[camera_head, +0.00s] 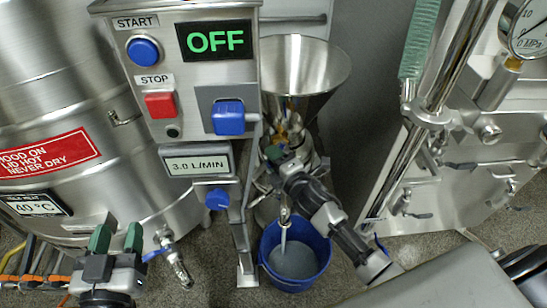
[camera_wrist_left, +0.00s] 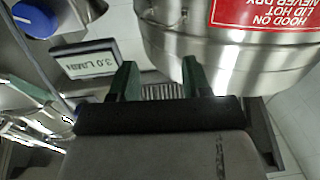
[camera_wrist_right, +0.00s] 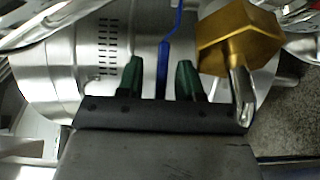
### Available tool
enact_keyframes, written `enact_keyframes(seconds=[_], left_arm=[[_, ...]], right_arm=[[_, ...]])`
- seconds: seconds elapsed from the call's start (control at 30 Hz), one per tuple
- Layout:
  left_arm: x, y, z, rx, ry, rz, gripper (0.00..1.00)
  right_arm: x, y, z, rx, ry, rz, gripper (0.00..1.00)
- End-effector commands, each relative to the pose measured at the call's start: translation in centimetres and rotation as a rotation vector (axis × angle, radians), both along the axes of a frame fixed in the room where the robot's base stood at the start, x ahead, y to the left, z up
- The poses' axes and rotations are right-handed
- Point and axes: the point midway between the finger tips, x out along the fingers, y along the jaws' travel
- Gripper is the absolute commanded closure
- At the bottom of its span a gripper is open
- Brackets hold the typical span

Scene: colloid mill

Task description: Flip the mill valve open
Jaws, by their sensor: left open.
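The mill (camera_head: 288,135) stands under a steel funnel, and my right arm covers much of its lower part. In the right wrist view a thin blue valve lever (camera_wrist_right: 163,70) stands upright between the fingers of my right gripper (camera_wrist_right: 158,80). A gap shows beside the lever, so the gripper is open around it. A brass hexagonal fitting (camera_wrist_right: 238,38) is just right of the lever. In the head view my right gripper (camera_head: 277,155) is at the mill below the funnel, its fingertips partly hidden. My left gripper (camera_head: 117,238) is open and empty, in front of the steel tank.
The control box has a blue START button (camera_head: 143,50), a red STOP button (camera_head: 160,104) and a display (camera_head: 215,40) reading OFF. A blue bucket (camera_head: 318,262) with grey liquid stands below the mill. The steel tank (camera_head: 60,110) is left; a steel machine (camera_head: 460,120) is right.

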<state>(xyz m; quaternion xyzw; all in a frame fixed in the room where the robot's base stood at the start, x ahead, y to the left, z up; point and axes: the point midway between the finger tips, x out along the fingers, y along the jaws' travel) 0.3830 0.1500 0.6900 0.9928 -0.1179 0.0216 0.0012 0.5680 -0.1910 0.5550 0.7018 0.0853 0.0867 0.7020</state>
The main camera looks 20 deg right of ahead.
Motion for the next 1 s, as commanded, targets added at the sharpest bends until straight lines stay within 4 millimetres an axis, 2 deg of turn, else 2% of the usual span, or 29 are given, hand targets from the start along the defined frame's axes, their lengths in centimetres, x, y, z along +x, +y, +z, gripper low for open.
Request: enact_keyframes(seconds=[0.17,0.27,0.6,0.7,0.83,1.0], left_arm=[[0.0,0.0,0.1,0.001,0.004,0.000,0.52],[-0.1,0.2,-0.7,0.016,0.065,0.004,0.52],[-1.3,1.2,-4.3,0.087,0.350,0.023,0.52],[-1.7,1.4,-4.9,0.100,0.404,0.026,0.52],[-2.0,1.5,-5.5,0.110,0.443,0.028,0.52],[-2.1,1.6,-5.7,0.113,0.457,0.029,0.52]], right_arm=[[-0.4,-0.1,-0.1,0.000,0.003,0.000,0.64],[-1.4,-0.3,0.0,0.001,0.003,0.000,0.64],[-7.8,-1.9,0.0,0.001,0.004,0.000,0.64],[-9.2,-2.2,0.0,0.001,0.003,0.000,0.64],[-10.2,-2.5,0.0,0.001,0.001,0.000,0.64],[-10.5,-2.6,0.0,0.000,0.000,0.000,0.64]])
